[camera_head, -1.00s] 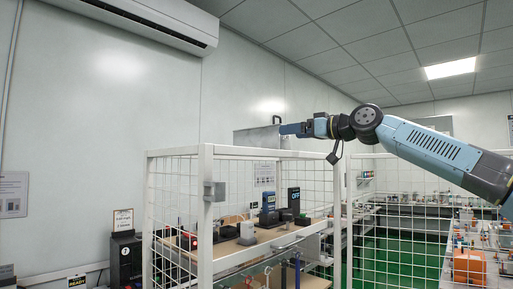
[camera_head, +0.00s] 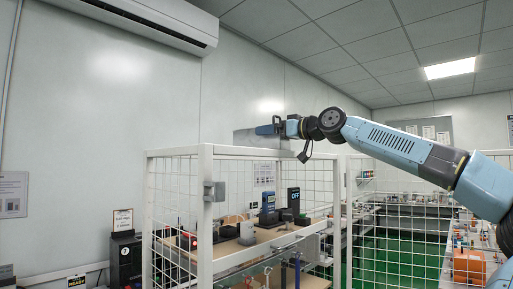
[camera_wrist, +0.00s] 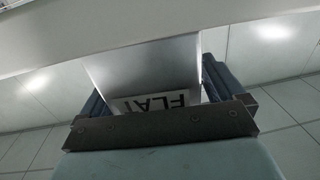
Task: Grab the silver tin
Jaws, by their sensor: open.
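My gripper (camera_head: 268,129) points left above the white mesh cage in the head view, in front of a grey box-like thing (camera_head: 250,140). In the wrist view my gripper (camera_wrist: 155,82) is open, with one dark finger at each side. A silver-grey, smooth thing (camera_wrist: 150,65) with a white label (camera_wrist: 160,102) reading "FLAT" shows between the fingers. It looks like the silver tin, but I cannot tell whether the fingers touch it or how deep it sits. The label's end is cut off by the gripper.
The white mesh cage (camera_head: 207,175) stands below my gripper, with its top rails close under the arm. Handheld testers (camera_head: 268,202) stand on a wooden shelf inside it. A bench with an orange thing (camera_head: 468,265) is at right.

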